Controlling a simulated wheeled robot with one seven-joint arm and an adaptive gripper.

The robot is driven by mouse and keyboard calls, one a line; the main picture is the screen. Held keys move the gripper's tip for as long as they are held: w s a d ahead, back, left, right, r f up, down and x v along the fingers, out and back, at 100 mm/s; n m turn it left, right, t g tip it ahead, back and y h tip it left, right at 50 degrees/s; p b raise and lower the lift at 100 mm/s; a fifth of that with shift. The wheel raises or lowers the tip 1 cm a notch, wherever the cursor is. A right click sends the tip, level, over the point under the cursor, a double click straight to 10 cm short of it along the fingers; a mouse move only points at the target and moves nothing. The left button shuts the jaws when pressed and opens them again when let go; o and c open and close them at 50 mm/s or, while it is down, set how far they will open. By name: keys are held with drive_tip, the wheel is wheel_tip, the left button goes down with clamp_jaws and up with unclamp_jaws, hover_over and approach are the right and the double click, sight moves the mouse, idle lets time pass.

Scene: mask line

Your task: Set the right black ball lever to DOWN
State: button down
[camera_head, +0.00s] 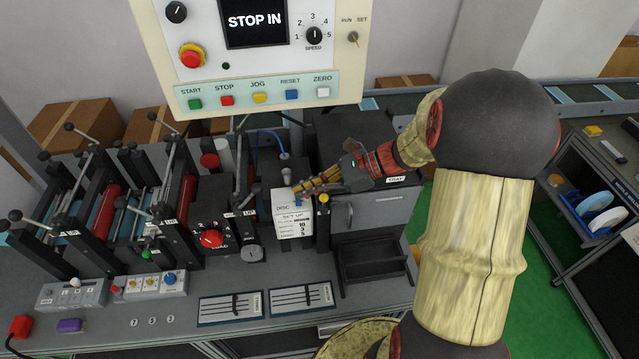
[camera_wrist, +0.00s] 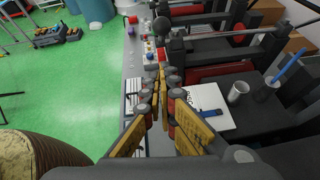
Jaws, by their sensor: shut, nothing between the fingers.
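Several black ball-ended levers stand on the machine at the left in the head view, among them one black ball (camera_head: 124,98) at the back and one nearer black ball (camera_head: 14,215). I cannot tell for sure which is the right black ball lever. Small UP labels show on the dark blocks near the machine's middle.
The white set-up card (camera_head: 293,222) is close below my fingers. A black open tray (camera_head: 372,262) is at the right. A control panel (camera_head: 265,90) rises behind. Two slider plates lie in front.

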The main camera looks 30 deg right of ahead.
drive_tip(key=w+a, duration=0.3)
drive_tip(key=a, duration=0.2)
drive_tip(key=shift+a+p, duration=0.25)
drive_tip(key=shift+p, duration=0.05)
drive_tip(key=shift+w+r, duration=0.1)
drive_tip(key=shift+r, duration=0.05)
